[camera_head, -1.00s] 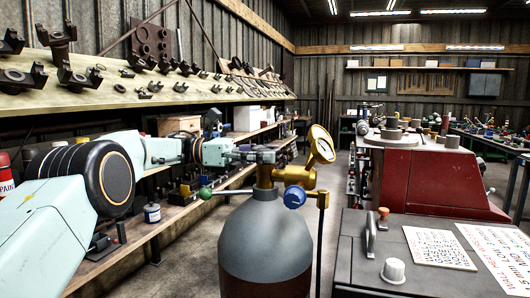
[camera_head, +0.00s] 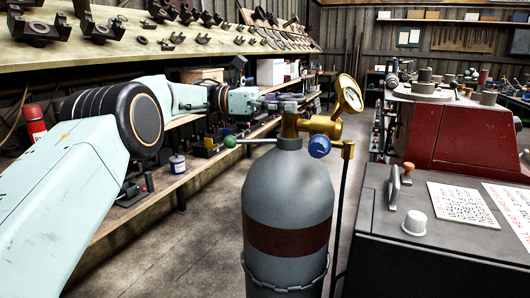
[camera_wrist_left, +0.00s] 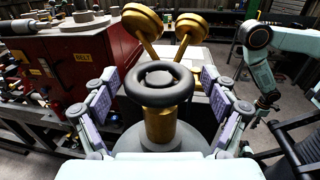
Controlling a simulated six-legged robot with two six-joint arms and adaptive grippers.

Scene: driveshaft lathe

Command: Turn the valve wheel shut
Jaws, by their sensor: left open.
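A grey gas cylinder (camera_head: 287,195) with a brown band stands upright on the floor, topped by a brass valve. The dark round valve wheel (camera_wrist_left: 160,82) sits on the brass stem (camera_wrist_left: 160,128) in the left wrist view. My left gripper (camera_wrist_left: 158,98) is open, with one padded finger on each side of the wheel; I cannot tell whether either pad touches it. In the head view this gripper (camera_head: 285,103) is at the valve top, and the wheel is hard to make out there. In the left wrist view an arm shows at the right, its gripper unclear.
A round gauge (camera_head: 349,95) and a blue knob (camera_head: 319,146) stick out from the brass valve. A grey cabinet (camera_head: 440,250) with papers stands at the right. A wooden shelf (camera_head: 165,186) runs along the left. The floor left of the cylinder is clear.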

